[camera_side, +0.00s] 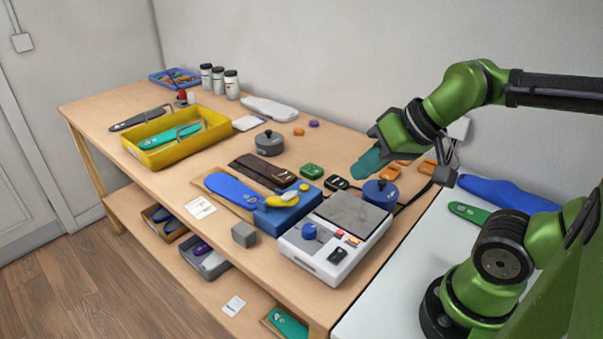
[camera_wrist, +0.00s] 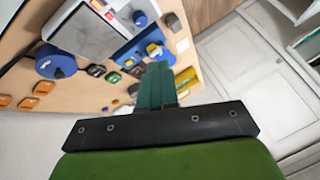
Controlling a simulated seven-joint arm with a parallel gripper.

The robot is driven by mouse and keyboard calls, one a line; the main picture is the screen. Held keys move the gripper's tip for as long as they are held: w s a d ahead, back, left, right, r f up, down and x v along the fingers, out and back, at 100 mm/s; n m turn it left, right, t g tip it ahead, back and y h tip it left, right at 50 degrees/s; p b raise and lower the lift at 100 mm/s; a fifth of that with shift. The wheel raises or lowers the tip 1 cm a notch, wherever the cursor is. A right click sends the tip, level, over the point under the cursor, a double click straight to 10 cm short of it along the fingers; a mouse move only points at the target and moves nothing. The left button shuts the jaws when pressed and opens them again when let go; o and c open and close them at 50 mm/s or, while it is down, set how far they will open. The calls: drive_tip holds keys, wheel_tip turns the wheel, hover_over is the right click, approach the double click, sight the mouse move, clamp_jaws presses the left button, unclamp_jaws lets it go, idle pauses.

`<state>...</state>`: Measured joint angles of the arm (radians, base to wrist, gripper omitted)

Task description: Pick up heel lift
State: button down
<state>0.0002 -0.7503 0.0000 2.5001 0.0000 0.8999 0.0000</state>
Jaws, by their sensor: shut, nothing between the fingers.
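Several small slotted pads that look like heel lifts lie on the wooden table (camera_side: 230,150). There is a green pad (camera_side: 311,171), a black pad (camera_side: 336,183), and orange pads (camera_side: 390,173) near the back right edge. The wrist view also shows the green pad (camera_wrist: 113,77), the black pad (camera_wrist: 96,70) and an orange pad (camera_wrist: 43,87). I cannot tell which one the task names. My gripper (camera_side: 368,164) hangs above the table near the black and orange pads. Its teal fingers (camera_wrist: 157,75) are shut together and empty.
A white machine with a grey plate (camera_side: 348,212) stands at the front right, with a round blue weight (camera_side: 380,193) behind it. A blue block (camera_side: 289,215) holds a yellow piece. A grey round weight (camera_side: 269,143) and a yellow tray (camera_side: 160,160) are farther left.

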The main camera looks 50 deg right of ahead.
drive_tip(key=c, duration=1.8)
unclamp_jaws()
drive_tip(key=shift+c, duration=0.2)
drive_tip(key=o, duration=1.6)
drive_tip(key=n+g+h, duration=0.2)
drive_tip(key=n+g, duration=0.1)
drive_tip(key=g, duration=0.4)
hover_over(337, 181)
wheel_tip(337, 181, down, 8)
wheel_tip(337, 181, down, 16)
drive_tip(key=shift+f, duration=0.1)
